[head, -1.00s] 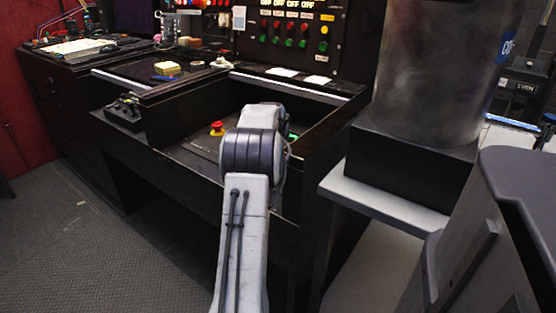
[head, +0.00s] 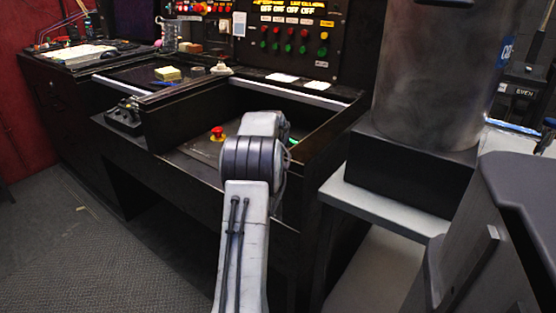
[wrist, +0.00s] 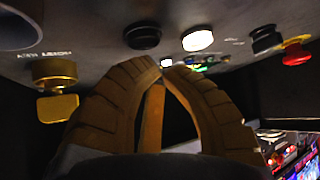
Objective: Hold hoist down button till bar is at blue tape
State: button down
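In the wrist view my gripper (wrist: 163,67) has its two tan fingers with the tips brought together, holding nothing that I can see. Beyond the tips is a panel with a black button (wrist: 142,37), a lit white button (wrist: 198,40), another black button (wrist: 266,39) and a red button (wrist: 299,52). I cannot read which one is hoist down, and contact with any button is not clear. In the head view my arm hides the gripper over the recessed console (head: 190,155). I cannot make out the bar or the blue tape.
A red knob (head: 217,133) sits in the recess left of my arm. An upright panel of coloured buttons (head: 293,40) stands behind. A large metal cylinder (head: 430,75) with a blue label (head: 507,50) stands right. Yellow parts (wrist: 55,73) are left in the wrist view.

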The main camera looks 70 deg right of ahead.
jog(key=shift+f+b, duration=0.6)
jog(key=shift+f, duration=0.35)
dwell(2.5)
jog(key=shift+r, duration=0.1)
dwell(4.0)
jog(key=shift+r+p, duration=0.8)
jog(key=shift+r, duration=0.05)
